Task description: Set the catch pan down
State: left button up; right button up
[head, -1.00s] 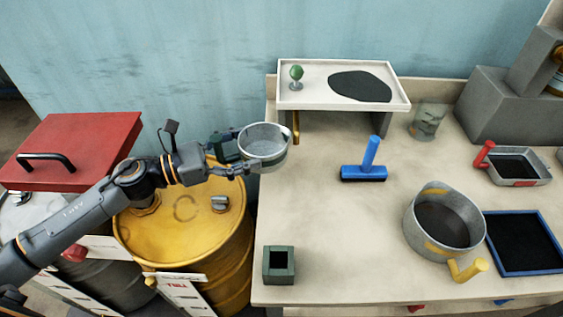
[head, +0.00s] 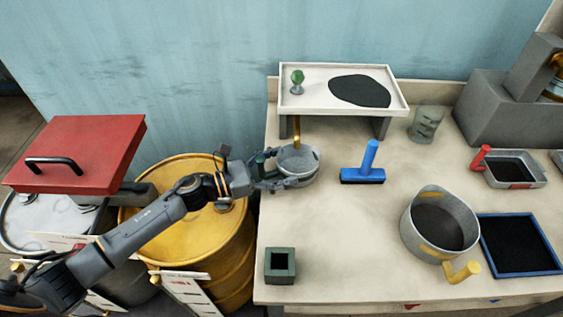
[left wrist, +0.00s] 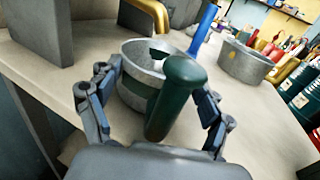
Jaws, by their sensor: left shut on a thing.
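The catch pan (head: 299,173), a round grey metal pan with a dark green handle, is at the left part of the workbench in the head view. My left gripper (head: 272,171) is shut on it from the left, at its handle side. In the left wrist view the pan (left wrist: 137,50) is upright between my fingers, with its green handle (left wrist: 176,95) towards me. The pan is below and in front of the brass spout (head: 297,132). I cannot tell whether its base touches the bench. My right gripper is not in view.
The white raised tray (head: 325,111) stands behind the pan. A blue squeegee-like tool (head: 364,172) is to the right, and a green square holder (head: 280,266) is at the front left. A yellow-handled pot (head: 440,222) is farther right. The bench (head: 340,240) between them is clear.

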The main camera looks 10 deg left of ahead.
pick_arm(q)
jog(key=shift+a, duration=0.1)
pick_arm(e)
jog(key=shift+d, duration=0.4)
pick_arm(q)
jog(key=shift+f+b, duration=0.25)
jog(key=shift+b, duration=0.1)
jog(key=o, duration=1.2)
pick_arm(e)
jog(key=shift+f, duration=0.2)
pick_arm(q)
jog(key=shift+r, duration=0.1)
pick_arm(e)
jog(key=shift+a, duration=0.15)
pick_arm(q)
jog(key=shift+r+p, duration=0.2)
jog(key=shift+p, duration=0.2)
jog(key=b+v, duration=0.3)
jog(key=v, duration=0.9)
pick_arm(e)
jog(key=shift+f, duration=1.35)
